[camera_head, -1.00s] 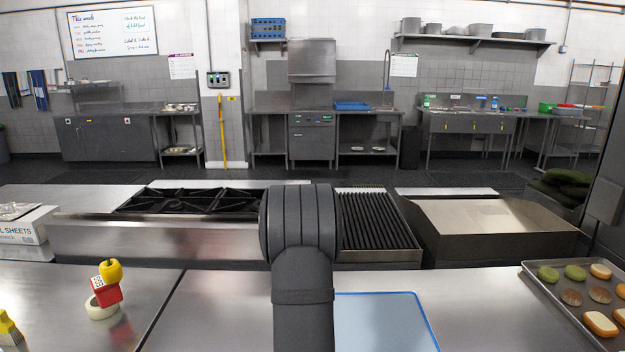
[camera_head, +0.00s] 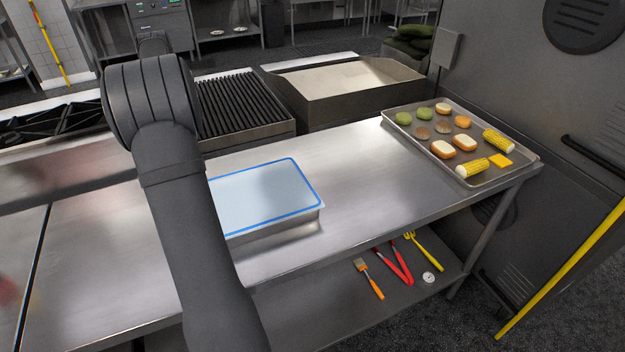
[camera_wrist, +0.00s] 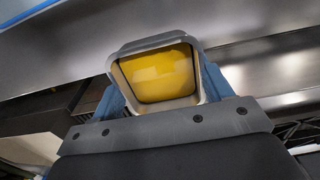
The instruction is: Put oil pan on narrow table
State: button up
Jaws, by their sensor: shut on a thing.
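The oil pan (camera_wrist: 197,60) is a small square metal pan with yellow oil in it, seen in the wrist view. My gripper (camera_wrist: 160,88) is shut on it, with one blue finger on each side. The pan looks held in the air, tilted in this view. In the head view my arm shows at the left, and its end and the pan are hidden. A long steel table (camera_head: 350,170) runs across the head view; I cannot tell whether it is the narrow table.
Utensils, including an orange brush (camera_head: 370,280), lie on the lower shelf. A grill (camera_head: 245,105) and griddle (camera_head: 340,80) stand behind. Bare steel lies between board and tray.

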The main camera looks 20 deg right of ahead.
jog(key=r, duration=0.2)
jog(key=shift+d+r, duration=0.35)
jog(key=shift+r, duration=0.05)
jog(key=s+d, duration=0.6)
jog(key=d, duration=0.6)
jog(key=s+d, duration=0.6)
jog(key=d, duration=0.6)
jog(key=s+d, duration=1.5)
jog(key=s, duration=0.5)
send_over(329, 185)
jog(key=f, duration=1.2)
jog(key=shift+s+d, duration=0.1)
jog(key=shift+s, duration=0.25)
jog(key=shift+w+f, duration=0.25)
jog(key=shift+w, duration=0.05)
jog(key=shift+f, duration=1.9)
